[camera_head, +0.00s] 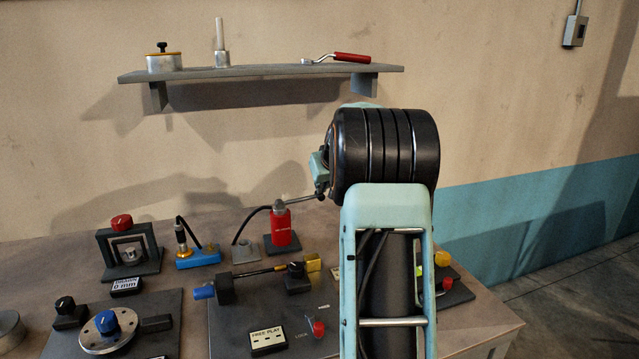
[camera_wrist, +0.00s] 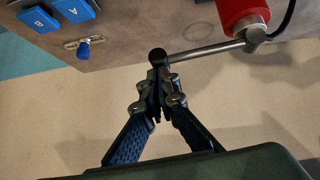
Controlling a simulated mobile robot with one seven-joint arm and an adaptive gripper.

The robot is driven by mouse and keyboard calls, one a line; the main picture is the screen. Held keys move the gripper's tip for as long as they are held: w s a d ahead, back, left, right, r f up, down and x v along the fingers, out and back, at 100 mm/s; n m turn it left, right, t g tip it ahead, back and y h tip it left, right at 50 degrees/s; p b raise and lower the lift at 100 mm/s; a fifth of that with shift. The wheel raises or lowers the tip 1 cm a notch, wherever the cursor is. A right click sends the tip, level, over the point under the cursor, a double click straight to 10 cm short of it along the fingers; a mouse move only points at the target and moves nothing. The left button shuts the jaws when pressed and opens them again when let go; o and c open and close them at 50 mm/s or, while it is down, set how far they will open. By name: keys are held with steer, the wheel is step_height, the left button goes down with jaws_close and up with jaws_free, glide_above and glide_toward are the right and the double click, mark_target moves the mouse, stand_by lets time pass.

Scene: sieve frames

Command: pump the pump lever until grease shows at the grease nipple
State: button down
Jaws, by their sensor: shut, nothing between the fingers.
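The red pump (camera_head: 282,229) stands upright on the bench; part of its red body shows in the wrist view (camera_wrist: 240,12). Its pump lever (camera_head: 299,199) is a thin metal rod reaching right from the pump's top. In the wrist view the lever (camera_wrist: 208,49) ends in a black knob (camera_wrist: 158,56) at my fingertips. My gripper (camera_head: 321,194) is shut and empty at the lever's end; its fingers also show in the wrist view (camera_wrist: 156,78). I cannot tell whether they touch the knob. A black hose runs left from the pump to a small grey bracket (camera_head: 245,250). The nipple and any grease are too small to make out.
A blue block (camera_head: 198,257) with a fitting stands left of the pump. A shaft rig with a "FREE PLAY" label (camera_head: 267,338) lies in front. A shelf (camera_head: 260,72) hangs above. My arm covers the bench's right part.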

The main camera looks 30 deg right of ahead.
step_height(320, 180, up, 3)
steer(key=shift+a+r+p, duration=0.1)
steer(key=shift+a+p, duration=0.05)
steer(key=shift+p, duration=0.3)
steer(key=b+v, duration=0.1)
steer(key=v, duration=0.8)
steer(key=shift+s+f+b, duration=0.2)
steer(key=shift+s+b, duration=0.15)
stand_by(0.5)
